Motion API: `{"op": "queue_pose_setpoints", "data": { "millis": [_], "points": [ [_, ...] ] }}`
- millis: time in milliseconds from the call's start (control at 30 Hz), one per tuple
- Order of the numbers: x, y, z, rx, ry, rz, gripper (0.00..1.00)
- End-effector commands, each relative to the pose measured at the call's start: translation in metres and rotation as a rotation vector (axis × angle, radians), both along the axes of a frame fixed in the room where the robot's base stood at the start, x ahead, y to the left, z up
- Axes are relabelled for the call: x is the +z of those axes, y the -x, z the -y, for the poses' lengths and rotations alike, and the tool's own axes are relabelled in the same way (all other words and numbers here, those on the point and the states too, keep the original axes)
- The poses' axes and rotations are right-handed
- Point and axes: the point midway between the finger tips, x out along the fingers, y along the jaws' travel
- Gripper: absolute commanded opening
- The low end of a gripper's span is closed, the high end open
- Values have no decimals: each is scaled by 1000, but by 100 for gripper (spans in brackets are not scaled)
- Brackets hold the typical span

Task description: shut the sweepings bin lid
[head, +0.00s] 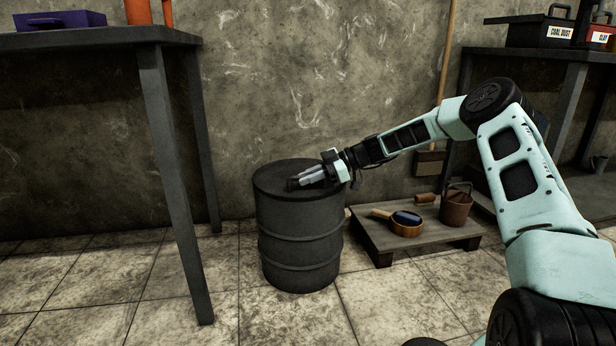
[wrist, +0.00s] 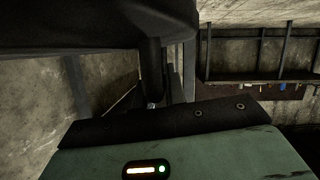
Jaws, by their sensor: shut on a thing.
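The sweepings bin (head: 300,235) is a dark ribbed drum standing on the floor in the middle of the head view. Its dark round lid (head: 283,168) lies over the top and looks flat. I cannot tell whether it is fully seated. My gripper (head: 297,182) reaches in from the right, low over the lid, and is shut on its small dark handle. The fingers hide most of the handle. In the wrist view my gripper (wrist: 154,92) meets a dark shape, and a broad dark surface fills the upper left; the grip itself is unclear.
A low wooden pallet (head: 375,243) right of the bin holds a round pan (head: 406,228), a brush and a rusty bucket (head: 456,208). A dark table (head: 95,38) stands at left, its leg near the bin. A broom leans on the wall behind. Floor in front is clear.

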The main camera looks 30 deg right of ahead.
Motion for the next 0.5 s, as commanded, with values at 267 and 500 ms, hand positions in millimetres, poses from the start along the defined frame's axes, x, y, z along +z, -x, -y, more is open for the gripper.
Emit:
{"op": "queue_pose_setpoints", "data": {
  "millis": [267,500],
  "points": [
    [-11,1,-1,-3,4,-14,22],
    [-7,1,0,-1,4,-9,22]
  ]
}}
